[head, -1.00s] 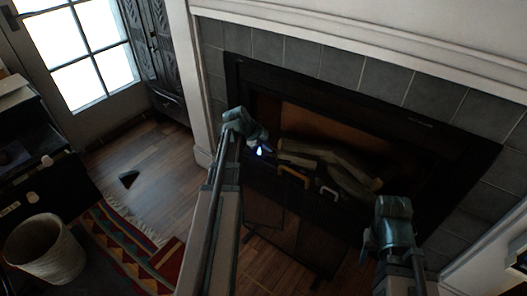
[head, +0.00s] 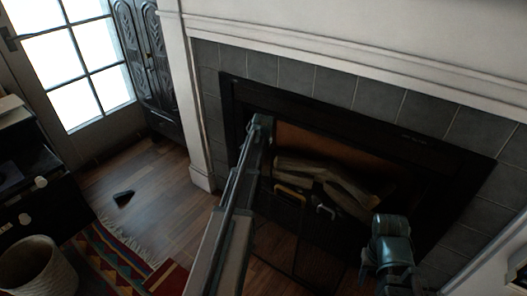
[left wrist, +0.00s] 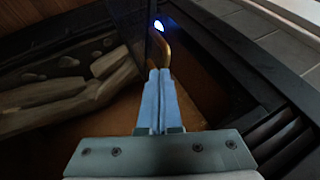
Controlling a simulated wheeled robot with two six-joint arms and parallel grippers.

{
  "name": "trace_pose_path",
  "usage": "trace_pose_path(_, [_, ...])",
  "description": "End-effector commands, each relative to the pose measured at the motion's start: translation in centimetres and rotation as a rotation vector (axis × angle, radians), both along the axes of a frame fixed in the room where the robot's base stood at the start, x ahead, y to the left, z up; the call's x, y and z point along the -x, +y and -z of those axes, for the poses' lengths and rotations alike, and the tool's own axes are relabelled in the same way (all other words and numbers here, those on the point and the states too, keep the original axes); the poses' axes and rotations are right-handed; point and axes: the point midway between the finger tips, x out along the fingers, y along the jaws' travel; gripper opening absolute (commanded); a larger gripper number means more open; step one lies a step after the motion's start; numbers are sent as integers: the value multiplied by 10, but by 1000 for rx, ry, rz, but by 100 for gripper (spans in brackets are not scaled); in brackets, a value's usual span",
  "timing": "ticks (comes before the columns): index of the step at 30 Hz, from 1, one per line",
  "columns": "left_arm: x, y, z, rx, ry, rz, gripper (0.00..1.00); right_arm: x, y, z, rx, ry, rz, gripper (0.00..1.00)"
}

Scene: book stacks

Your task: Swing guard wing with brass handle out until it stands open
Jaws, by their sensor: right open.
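The brass handle (head: 290,190) sits at the top of a dark guard wing (head: 275,228) in front of the fireplace, in the head view. My left arm crosses just left of it and hides my left gripper there. In the left wrist view my left gripper (left wrist: 161,75) has its fingers together, with a curved brass piece (left wrist: 166,50) right at the tips. I cannot tell whether it is held between them. My right gripper (head: 392,240) is open and empty, right of the wings.
A second wing with a pale handle (head: 326,211) stands to the right of the first. Logs (head: 335,182) lie behind the wings in the black-framed firebox. A striped rug (head: 110,262) and a woven basket (head: 38,268) are at the lower left. The wood floor left of the hearth is mostly clear.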

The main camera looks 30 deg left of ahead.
Motion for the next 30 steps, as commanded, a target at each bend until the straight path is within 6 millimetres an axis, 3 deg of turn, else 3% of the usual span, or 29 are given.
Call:
trace_pose_path(7, [-14,30,0,0,1,-228,0,0,0,0,0,0,0,50])
trace_pose_path(18, [-15,65,0,2,1,-500,0,0,0,0,0,0,0,50])
trace_pose_path(30, [-12,81,0,3,0,-506,0,0,0,0,0,0,0,50])
